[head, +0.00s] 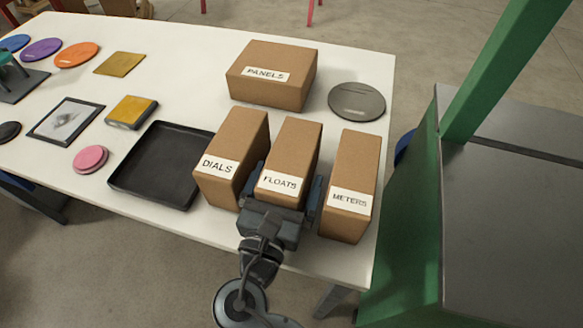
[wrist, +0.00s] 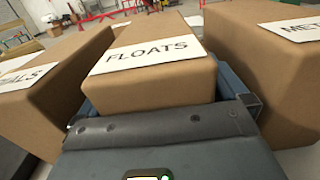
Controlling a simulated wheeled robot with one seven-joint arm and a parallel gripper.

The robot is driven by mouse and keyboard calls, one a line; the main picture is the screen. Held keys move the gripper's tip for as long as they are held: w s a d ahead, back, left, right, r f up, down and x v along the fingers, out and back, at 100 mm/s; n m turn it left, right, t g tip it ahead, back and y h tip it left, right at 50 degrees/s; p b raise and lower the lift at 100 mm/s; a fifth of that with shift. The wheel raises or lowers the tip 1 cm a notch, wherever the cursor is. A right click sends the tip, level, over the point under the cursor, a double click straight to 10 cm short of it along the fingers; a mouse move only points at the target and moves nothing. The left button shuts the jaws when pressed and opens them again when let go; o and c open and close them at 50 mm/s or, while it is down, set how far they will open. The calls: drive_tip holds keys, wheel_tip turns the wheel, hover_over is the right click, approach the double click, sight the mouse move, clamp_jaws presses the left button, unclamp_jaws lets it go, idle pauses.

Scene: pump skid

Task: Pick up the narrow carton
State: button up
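The narrow carton is most likely the brown FLOATS carton (head: 291,150), upright between two other cartons; it also fills the middle of the wrist view (wrist: 150,85). My gripper (head: 282,196) is at its near end, with one finger on each side of it. In the wrist view my gripper (wrist: 165,105) looks open wider than the carton, with a small gap on the right; firm contact does not show. The fingertips are largely hidden by the carton. The carton stands on the white table (head: 215,75).
The DIALS carton (head: 235,145) stands close on the left and the METERS carton (head: 355,175) close on the right. A PANELS box (head: 272,85) and a grey disc (head: 357,101) are behind. A black tray (head: 160,165) lies left. A green post (head: 500,65) rises at right.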

drive_tip(key=c, duration=1.2)
drive_tip(key=shift+r, duration=0.2)
wheel_tip(320, 180, up, 18)
drive_tip(key=shift+f+p, duration=0.15)
drive_tip(key=shift+p, duration=0.55)
